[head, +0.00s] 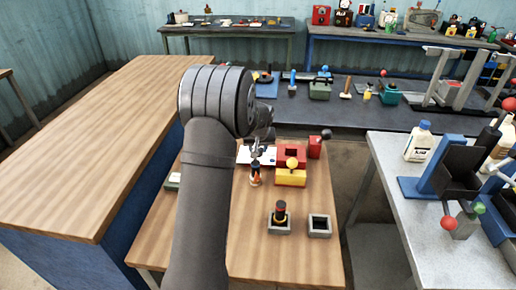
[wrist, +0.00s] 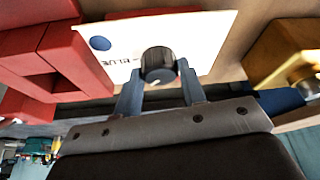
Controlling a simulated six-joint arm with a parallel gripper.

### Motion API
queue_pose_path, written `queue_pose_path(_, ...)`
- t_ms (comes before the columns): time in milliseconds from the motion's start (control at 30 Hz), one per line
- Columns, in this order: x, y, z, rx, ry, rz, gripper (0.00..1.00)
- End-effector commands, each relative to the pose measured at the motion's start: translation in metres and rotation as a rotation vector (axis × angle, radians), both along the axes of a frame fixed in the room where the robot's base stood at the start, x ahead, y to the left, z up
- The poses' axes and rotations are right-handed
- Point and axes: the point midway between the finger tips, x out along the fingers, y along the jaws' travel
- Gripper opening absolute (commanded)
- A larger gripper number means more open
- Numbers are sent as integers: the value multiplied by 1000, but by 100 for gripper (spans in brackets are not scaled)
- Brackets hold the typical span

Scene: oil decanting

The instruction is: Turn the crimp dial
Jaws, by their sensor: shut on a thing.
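The crimp dial (wrist: 158,64) is a round black knob with a pale mark on its face. It sits on a white panel (wrist: 205,28) with a blue dot and partly hidden lettering that seems to read "BLUE". My gripper (wrist: 159,73) has one blue-grey finger on each side of the dial and is shut on it. In the head view my gripper (head: 262,140) is over the panel (head: 243,154) on the wooden table, partly hidden by my arm. The dial is too small or hidden to make out there.
Close beside the panel stand a red block with a square opening (head: 291,154), a yellow block (head: 290,178) and a small dark-and-orange bottle (head: 255,176). A black cylinder (head: 279,212) stands in a grey holder nearer the front, beside an empty grey holder (head: 320,232).

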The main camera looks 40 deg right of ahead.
Motion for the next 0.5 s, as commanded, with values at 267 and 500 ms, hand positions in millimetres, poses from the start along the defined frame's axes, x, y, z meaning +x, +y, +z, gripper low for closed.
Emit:
queue_pose_path(267,-1,-1,0,2,1,98,15)
queue_pose_path(500,-2,-3,0,3,1,285,15)
